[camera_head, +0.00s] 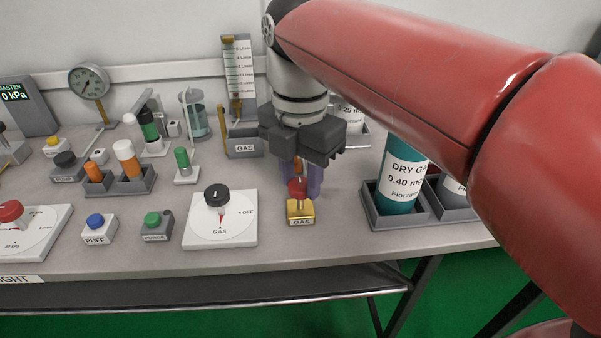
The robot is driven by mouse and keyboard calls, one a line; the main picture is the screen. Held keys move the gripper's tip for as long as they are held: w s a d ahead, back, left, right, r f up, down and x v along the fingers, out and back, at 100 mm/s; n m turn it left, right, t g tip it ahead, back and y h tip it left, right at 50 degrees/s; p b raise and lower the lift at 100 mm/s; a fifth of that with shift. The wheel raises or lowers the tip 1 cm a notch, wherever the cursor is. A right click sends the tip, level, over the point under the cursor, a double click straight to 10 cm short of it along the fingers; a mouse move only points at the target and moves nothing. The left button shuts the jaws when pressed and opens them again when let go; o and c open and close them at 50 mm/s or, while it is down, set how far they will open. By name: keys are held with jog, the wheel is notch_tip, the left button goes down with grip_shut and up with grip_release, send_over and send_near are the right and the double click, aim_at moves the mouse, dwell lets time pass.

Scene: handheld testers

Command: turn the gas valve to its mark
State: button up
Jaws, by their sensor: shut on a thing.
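A small brass gas valve (300,211) with a red handle on top and a GAS label stands near the table's front edge, right of centre. My gripper (307,185) points down at it, its purple fingers close behind and beside the red handle (298,188). The fingers are shut on the valve's handle; the contact is partly hidden. An orange part shows between the fingers, above the red. Left of it, a white plate (245,232) also marked GAS and OFF carries a black knob (216,195) with a red pointer; my gripper is apart from it.
A teal DRY GAS cylinder (399,180) stands in a dark tray at the right, below my arm. A flow tube (238,75) stands behind. Blue PUFF (96,220) and green (153,219) buttons sit left. The table's front strip is clear.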

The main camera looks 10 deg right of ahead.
aim_at(300, 184)
jog(key=o, duration=1)
notch_tip(300, 184, up, 8)
jog(key=shift+f, duration=0.1)
